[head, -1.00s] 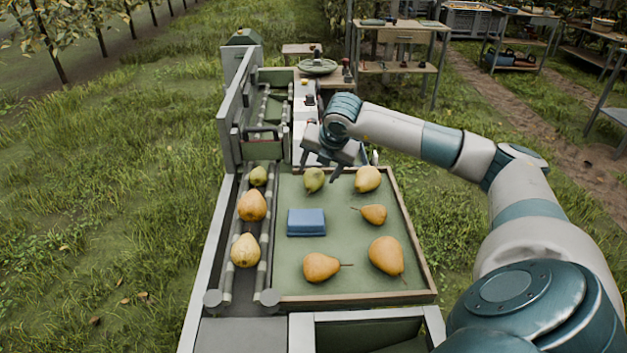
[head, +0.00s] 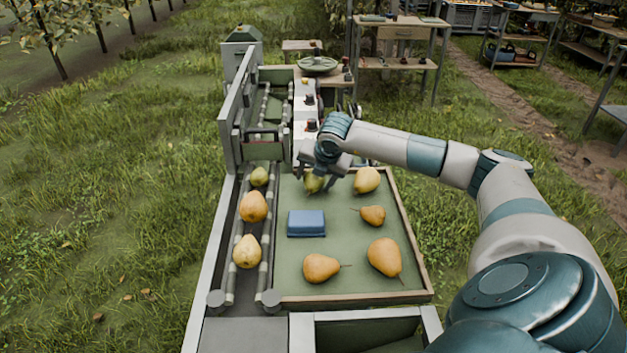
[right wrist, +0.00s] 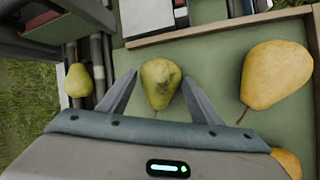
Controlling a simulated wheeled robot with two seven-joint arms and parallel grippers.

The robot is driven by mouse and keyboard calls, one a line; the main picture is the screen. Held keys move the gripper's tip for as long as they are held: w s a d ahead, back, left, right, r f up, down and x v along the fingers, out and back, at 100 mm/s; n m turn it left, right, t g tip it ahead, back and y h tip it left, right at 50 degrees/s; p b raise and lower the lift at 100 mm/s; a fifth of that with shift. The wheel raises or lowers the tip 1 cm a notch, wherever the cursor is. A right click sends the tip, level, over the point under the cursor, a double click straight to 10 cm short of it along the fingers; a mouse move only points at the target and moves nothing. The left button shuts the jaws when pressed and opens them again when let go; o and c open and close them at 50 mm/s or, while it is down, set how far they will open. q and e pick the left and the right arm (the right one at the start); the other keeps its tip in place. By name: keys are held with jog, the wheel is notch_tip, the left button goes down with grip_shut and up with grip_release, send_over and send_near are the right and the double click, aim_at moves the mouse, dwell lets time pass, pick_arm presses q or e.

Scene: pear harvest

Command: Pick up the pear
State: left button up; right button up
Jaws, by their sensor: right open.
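A green pear with brown marks (right wrist: 159,83) lies on the green tray at its far left part. In the right wrist view it lies between the two open fingers of my right gripper (right wrist: 160,98), apart from both. In the head view my right gripper (head: 325,184) hangs over this pear (head: 313,184) and partly covers it. A yellow pear (head: 367,180) lies to the right and also shows in the right wrist view (right wrist: 275,75). Orange pears (head: 373,215), (head: 383,257) and (head: 321,268) lie nearer on the tray. My left gripper is not in view.
The tray (head: 427,290) has a raised wooden rim. A blue block (head: 306,223) sits on it. Left of it a roller conveyor (head: 232,285) carries pears (head: 253,207). A grey machine frame (head: 229,125) stands beyond.

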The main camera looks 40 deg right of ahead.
dwell(0.3)
jog(key=c, duration=0.9)
jog(key=shift+r, duration=0.1)
